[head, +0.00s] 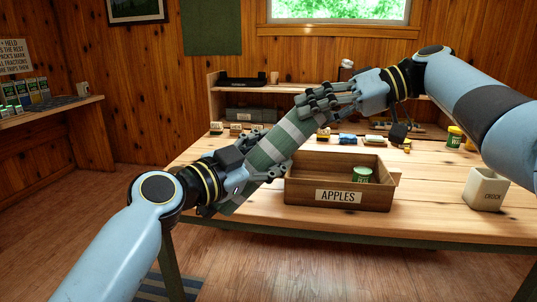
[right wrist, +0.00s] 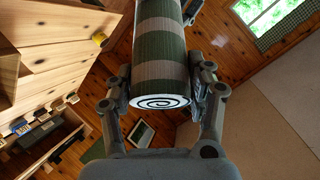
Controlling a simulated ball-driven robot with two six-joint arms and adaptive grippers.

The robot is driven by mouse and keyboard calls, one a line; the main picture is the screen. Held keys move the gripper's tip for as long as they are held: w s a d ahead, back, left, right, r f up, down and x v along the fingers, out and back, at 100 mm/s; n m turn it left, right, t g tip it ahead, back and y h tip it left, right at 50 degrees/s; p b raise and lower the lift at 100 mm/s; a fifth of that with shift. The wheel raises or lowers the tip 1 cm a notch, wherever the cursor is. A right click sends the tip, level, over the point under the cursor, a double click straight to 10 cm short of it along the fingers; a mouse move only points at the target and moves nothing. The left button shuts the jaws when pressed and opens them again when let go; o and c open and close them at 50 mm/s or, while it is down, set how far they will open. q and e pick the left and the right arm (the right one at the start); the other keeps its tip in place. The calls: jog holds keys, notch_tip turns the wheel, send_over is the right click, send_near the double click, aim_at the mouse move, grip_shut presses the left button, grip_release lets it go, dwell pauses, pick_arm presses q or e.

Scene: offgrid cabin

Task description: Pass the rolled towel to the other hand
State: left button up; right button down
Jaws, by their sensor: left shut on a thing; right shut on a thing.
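The rolled towel (head: 280,143) is green with pale stripes and hangs tilted in the air in front of the workbench. My left gripper (head: 268,172) is shut on its lower part. My right gripper (head: 308,103) is shut on its upper end. In the right wrist view the towel (right wrist: 163,55) lies between the two fingers of my right gripper (right wrist: 165,95), with its spiral end facing the camera. Part of the towel is hidden behind the fingers in the head view.
A wooden crate marked APPLES (head: 338,196) stands on the workbench (head: 430,208) just right of the towel, with a green tin (head: 362,174) in it. A cream crock (head: 485,189) stands at the right. Small items and a shelf (head: 300,88) are behind.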

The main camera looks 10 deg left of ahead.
jog(key=shift+c, duration=1.9)
grip_release()
